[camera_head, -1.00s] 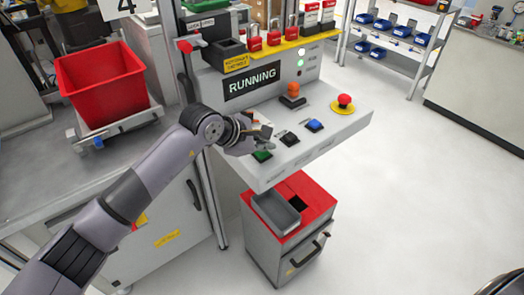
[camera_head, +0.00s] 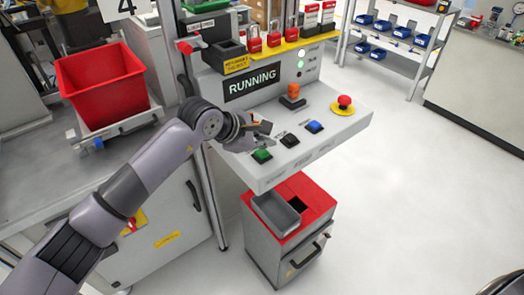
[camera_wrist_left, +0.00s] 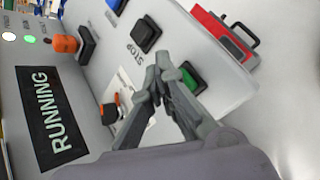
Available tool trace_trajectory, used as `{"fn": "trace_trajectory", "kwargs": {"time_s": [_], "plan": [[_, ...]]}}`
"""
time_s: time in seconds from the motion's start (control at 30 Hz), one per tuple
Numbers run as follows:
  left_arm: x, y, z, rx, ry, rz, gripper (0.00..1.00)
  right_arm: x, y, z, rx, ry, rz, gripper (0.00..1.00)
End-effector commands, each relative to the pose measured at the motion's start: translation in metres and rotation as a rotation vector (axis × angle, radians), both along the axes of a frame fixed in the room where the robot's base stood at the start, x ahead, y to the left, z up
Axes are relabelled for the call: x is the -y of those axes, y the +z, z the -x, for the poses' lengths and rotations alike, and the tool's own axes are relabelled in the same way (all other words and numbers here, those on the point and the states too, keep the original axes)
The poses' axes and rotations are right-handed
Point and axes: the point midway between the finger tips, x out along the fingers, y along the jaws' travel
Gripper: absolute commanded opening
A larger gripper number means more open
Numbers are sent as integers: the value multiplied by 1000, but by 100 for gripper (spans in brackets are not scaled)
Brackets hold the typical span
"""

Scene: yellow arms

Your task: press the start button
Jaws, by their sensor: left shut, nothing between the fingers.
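The green start button (camera_head: 262,155) sits at the front left of the sloped control panel (camera_head: 325,142). In the left wrist view the green button (camera_wrist_left: 191,79) shows just beyond and beside my fingertips, partly hidden by a finger. My left gripper (camera_head: 266,128) is shut and empty. It hangs over the panel behind the green button, apart from it as far as the head view shows. The display (camera_head: 252,86) reads RUNNING, and a green lamp (camera_head: 300,63) is lit.
A black stop button (camera_head: 289,140), a blue button (camera_head: 314,127), an orange switch (camera_head: 292,93) and a red emergency button (camera_head: 344,101) share the panel. A red bin (camera_head: 102,84) stands left. A red-topped cabinet (camera_head: 320,207) is below. Open floor lies right.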

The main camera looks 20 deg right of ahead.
Motion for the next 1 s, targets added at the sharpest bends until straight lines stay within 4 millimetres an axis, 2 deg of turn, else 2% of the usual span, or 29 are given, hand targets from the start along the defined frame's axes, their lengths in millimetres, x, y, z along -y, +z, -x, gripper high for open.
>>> {"fn": "trace_trajectory", "kwargs": {"time_s": [0.27,0.7,1.0], "plan": [[0,6,0,1,1,0,0,0,2,0,0,0,0,0],[0,48,-1,2,2,0,0,0,14,0,0,0,0,0],[0,50,0,-1,1,0,0,-1,14,0,0,0,-1,0]]}}
